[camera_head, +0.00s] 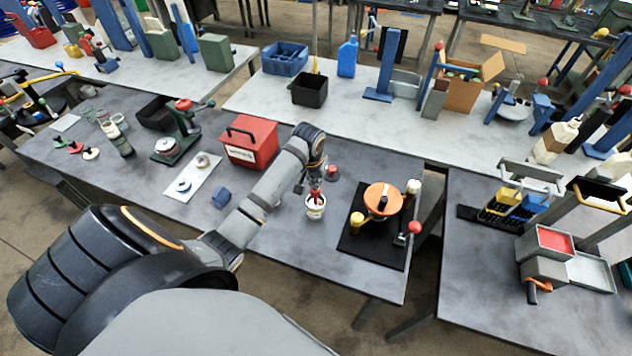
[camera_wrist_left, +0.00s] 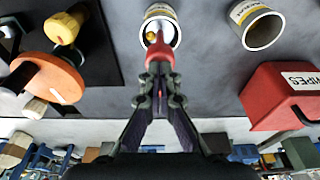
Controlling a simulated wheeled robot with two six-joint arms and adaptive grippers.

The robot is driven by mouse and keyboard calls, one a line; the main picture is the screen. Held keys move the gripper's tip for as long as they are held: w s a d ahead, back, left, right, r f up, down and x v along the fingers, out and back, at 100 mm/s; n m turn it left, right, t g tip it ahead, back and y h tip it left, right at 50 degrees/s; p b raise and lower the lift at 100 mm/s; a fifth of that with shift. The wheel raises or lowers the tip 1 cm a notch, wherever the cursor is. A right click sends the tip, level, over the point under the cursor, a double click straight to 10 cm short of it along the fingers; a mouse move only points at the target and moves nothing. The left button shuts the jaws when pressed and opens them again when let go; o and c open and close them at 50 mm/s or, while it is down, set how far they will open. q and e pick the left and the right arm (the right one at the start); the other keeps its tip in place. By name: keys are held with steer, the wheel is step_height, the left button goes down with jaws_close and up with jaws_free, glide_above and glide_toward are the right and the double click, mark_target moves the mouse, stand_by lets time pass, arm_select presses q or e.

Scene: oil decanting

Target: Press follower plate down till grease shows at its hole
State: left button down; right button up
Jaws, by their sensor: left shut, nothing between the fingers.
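A white grease can (camera_head: 315,208) stands on the grey bench near the middle of the head view. It shows at the top of the left wrist view (camera_wrist_left: 174,13), with its open mouth towards the camera. My left gripper (camera_head: 315,189) points down over this can, its fingers shut (camera_wrist_left: 160,68). A red piece (camera_wrist_left: 160,49) shows at the fingertips, over the can's mouth. A small yellowish part (camera_wrist_left: 153,36) is beside it inside the can. The follower plate is not clearly visible, and I cannot tell whether the fingers touch it. No grease can be made out. My right gripper is not in view.
A second open can (camera_wrist_left: 262,30) stands nearby. A red wipes box (camera_head: 250,143) is left of the gripper. An orange disc fixture (camera_head: 383,196) stands on a black mat (camera_head: 362,248) to the right. Bare bench (camera_head: 300,250) lies in front.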

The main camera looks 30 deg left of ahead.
arm_select(q)
steer(key=shift+w+a+r, duration=0.1)
steer(key=shift+w+r, duration=0.15)
steer(key=shift+r, duration=2.5)
